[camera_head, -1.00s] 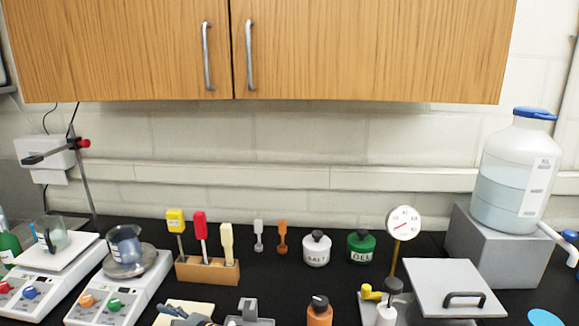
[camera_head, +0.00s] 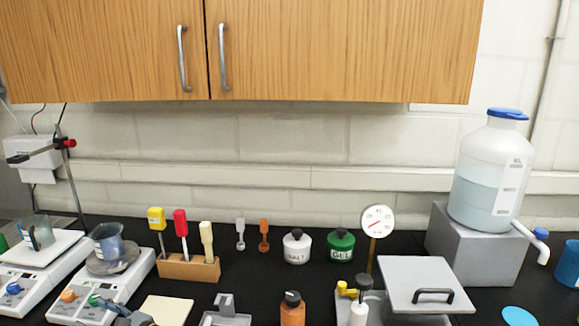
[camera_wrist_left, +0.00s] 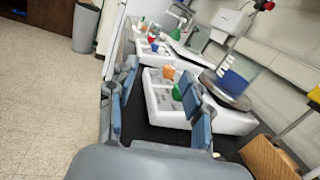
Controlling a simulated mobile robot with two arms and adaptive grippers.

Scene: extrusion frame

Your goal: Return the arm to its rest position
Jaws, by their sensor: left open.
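My left gripper (camera_wrist_left: 158,85) is open in the left wrist view, its two blue-padded fingers apart with nothing between them. A white hotplate with coloured knobs (camera_wrist_left: 160,97) shows beyond the fingers. In the head view, part of my left gripper (camera_head: 130,317) shows at the bottom edge, left of a beige pad (camera_head: 168,310); most of the arm is out of frame. My right gripper is in neither view.
Two hotplates with beakers (camera_head: 108,242) stand at left, near a clamp stand (camera_head: 72,180). A wooden block (camera_head: 188,267) holds coloured tools. Jars, a dial gauge (camera_head: 377,221), a lidded grey box (camera_head: 425,285) and a large bottle (camera_head: 490,180) stand rightward. Cabinets hang above.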

